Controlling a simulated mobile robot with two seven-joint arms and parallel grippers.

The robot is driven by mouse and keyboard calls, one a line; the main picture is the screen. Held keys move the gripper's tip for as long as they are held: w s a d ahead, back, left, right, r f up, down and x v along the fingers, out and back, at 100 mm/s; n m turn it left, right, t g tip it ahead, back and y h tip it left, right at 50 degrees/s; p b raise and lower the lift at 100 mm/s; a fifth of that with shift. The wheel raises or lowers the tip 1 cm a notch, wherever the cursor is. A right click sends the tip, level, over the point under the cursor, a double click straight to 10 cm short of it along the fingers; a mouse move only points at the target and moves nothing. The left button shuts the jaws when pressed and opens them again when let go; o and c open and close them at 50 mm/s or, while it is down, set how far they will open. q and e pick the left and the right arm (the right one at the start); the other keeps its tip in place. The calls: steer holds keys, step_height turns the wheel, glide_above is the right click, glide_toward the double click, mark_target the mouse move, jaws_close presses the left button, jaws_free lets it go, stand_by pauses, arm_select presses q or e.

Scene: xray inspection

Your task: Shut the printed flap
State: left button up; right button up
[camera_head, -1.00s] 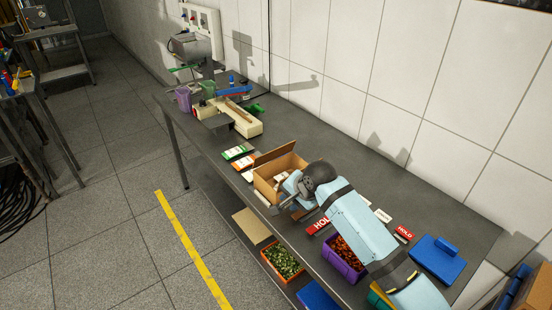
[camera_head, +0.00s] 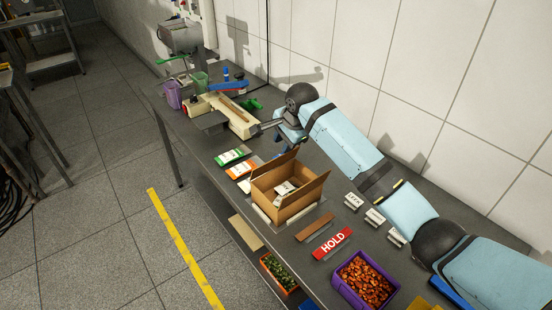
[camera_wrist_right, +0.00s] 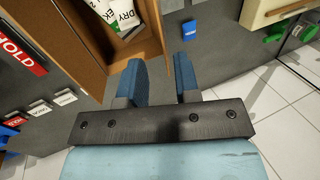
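An open cardboard box (camera_head: 298,207) stands on the grey bench, with a packet inside. At least two flaps stand up, one at the back (camera_head: 278,166) and one at the right (camera_head: 310,190). I cannot make out print on any flap. In the right wrist view the box (camera_wrist_right: 80,48) is at upper left, with the printed packet (camera_wrist_right: 124,15) in it. My right gripper (camera_head: 268,132) is behind the box, apart from it. The wrist view shows its two blue fingers (camera_wrist_right: 161,72) apart with nothing between them. My left gripper is out of view.
A red HOLD sign (camera_head: 332,243) and small label holders (camera_head: 374,217) lie right of the box. Green and orange cards (camera_head: 233,156) lie left. A cream device (camera_head: 237,117) stands beyond. A purple bin (camera_head: 365,283) is at the front.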

mark_target(278, 158)
steer(key=x, duration=1)
steer(key=shift+w+f, duration=0.1)
steer(key=shift+f, duration=0.2)
jaws_close()
